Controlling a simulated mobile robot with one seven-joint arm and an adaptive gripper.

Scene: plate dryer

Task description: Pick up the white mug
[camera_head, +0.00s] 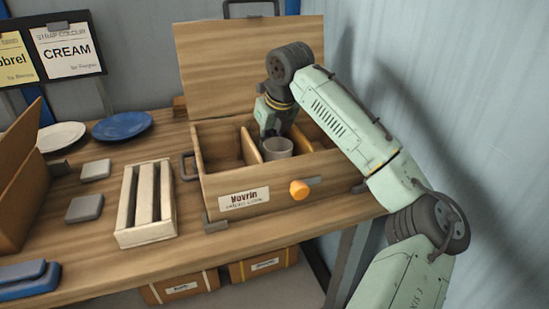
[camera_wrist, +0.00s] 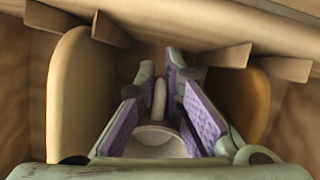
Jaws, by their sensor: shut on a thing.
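The white mug (camera_head: 278,148) sits inside the open wooden box (camera_head: 300,185) labelled "Movrin", in the middle section between two dividers. My gripper (camera_head: 268,130) reaches down into the box from above, at the mug's back. In the wrist view, the purple-padded fingers of my gripper (camera_wrist: 163,100) are closed around a narrow upright part of the white mug (camera_wrist: 158,145), seemingly its handle. The mug's bowl shows between the fingers, nearer the camera. Its base is hidden, so I cannot tell whether it touches the box floor.
Dividers stand close on both sides, one at left (camera_wrist: 78,95) and one at right (camera_wrist: 243,95). The raised lid (camera_head: 240,60) is behind the box. A slatted rack (camera_head: 147,205), a white plate (camera_head: 60,136) and a blue plate (camera_head: 122,125) are on the table to the left.

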